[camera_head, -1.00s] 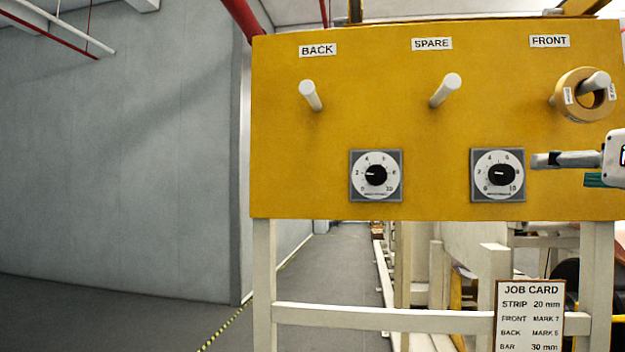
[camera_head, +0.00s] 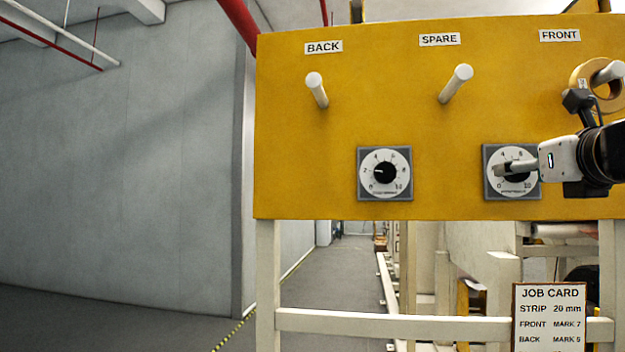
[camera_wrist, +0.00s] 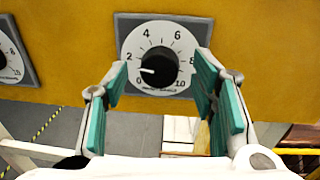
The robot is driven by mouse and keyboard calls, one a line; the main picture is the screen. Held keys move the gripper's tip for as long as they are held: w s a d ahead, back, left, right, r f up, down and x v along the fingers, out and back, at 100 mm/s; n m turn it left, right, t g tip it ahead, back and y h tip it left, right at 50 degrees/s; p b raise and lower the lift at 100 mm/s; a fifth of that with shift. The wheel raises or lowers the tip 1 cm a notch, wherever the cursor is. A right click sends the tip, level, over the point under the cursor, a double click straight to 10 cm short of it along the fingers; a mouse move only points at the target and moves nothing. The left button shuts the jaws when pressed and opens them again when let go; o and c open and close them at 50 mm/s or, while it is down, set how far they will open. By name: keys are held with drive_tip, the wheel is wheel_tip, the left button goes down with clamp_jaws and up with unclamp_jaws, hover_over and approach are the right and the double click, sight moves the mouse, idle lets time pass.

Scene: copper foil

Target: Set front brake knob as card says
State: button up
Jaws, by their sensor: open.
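The right-hand dial is a white scale on a grey plate with a black knob (camera_wrist: 159,67). In the wrist view its white pointer points left, between the 0 and 2 marks. In the head view this dial (camera_head: 496,184) is partly hidden by my gripper (camera_head: 504,168). My gripper (camera_wrist: 160,72) is open in the wrist view, with one teal-padded finger on each side of the knob. It holds nothing, and I see no contact with the knob. The job card (camera_head: 549,293) stands low at the right and reads FRONT MARK 7; its lower part is cut off.
The yellow panel (camera_head: 440,120) carries a left dial (camera_head: 384,172), with a BACK peg (camera_head: 316,90) and a SPARE peg (camera_head: 455,84) above. A roll (camera_head: 583,76) hangs on the FRONT peg at the right. A white rail (camera_head: 390,322) runs below. Open floor lies left.

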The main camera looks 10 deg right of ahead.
drive_tip(key=shift+w+d, duration=0.1)
drive_tip(key=shift+w, duration=0.4)
drive_tip(key=c, duration=1.1)
drive_tip(key=shift+c, duration=0.2)
